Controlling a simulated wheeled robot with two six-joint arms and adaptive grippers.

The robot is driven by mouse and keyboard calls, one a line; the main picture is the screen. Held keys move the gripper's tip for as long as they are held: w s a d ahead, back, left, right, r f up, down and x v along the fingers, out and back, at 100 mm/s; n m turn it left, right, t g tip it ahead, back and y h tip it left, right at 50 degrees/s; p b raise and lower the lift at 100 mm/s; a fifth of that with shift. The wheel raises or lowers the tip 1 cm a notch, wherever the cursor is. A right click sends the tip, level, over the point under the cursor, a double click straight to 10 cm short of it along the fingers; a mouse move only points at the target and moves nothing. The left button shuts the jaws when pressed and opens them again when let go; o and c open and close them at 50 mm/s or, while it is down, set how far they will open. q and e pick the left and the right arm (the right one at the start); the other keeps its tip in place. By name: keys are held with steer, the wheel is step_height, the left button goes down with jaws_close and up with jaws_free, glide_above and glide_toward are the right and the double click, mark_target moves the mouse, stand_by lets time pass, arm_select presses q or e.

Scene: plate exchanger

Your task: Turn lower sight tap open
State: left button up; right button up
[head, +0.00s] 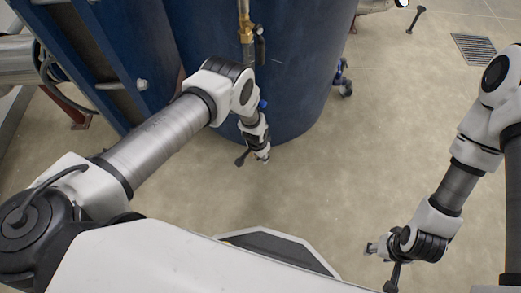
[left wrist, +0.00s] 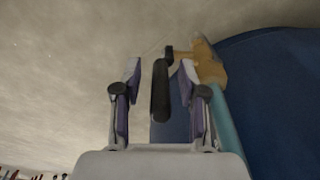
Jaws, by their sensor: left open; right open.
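The lower sight tap shows in the left wrist view as a brass body (left wrist: 208,64) with a dark lever (left wrist: 160,92). My left gripper (left wrist: 161,72) is open, and the lever lies between its two fingers. A gap shows on the lever's left side; the right finger is close to it, and I cannot tell if they touch. In the head view my left gripper (head: 263,156) is low in front of the blue tank, and my arm hides the lower tap. My right gripper (head: 373,248) is open and empty over the floor, well away from the tank.
The blue tank (head: 300,75) stands behind my left arm and fills the right side of the left wrist view. An upper brass fitting (head: 245,27) with a dark lever sits above my left wrist. A blue frame (head: 125,50) is at left. The floor between my arms is clear.

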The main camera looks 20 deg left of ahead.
arm_select(q)
step_height(320, 180, up, 9)
stand_by(0.3)
steer(key=shift+s+a, duration=0.25)
steer(key=c, duration=0.7)
steer(key=s+a+f+m, duration=0.1)
steer(key=a+m, duration=0.1)
steer(key=a, duration=0.1)
steer(key=s+a+f+m+t+y, duration=0.1)
steer(key=s+a+f+m, duration=0.1)
steer(key=a, duration=0.1)
steer(key=s+a+f+m+t+y, duration=0.1)
steer(key=a+m, duration=0.1)
steer(key=a, duration=0.1)
steer(key=shift+s+a+f+b, duration=0.15)
steer(key=shift+s+a+b, duration=0.2)
jaws_close()
steer(key=s+d+r+m+t+h, duration=0.3)
steer(key=s+m+t+h, duration=0.3)
steer(key=s+m, duration=0.45)
steer(key=w+d+f+b, duration=0.2)
steer(key=w+b, duration=0.1)
steer(key=w, duration=0.3)
steer(key=w+d+f+m+b, duration=0.1)
steer(key=w+d+f+b, duration=0.2)
steer(key=w, duration=0.2)
steer(key=shift+w+b, duration=0.3)
steer(key=shift+w, duration=0.05)
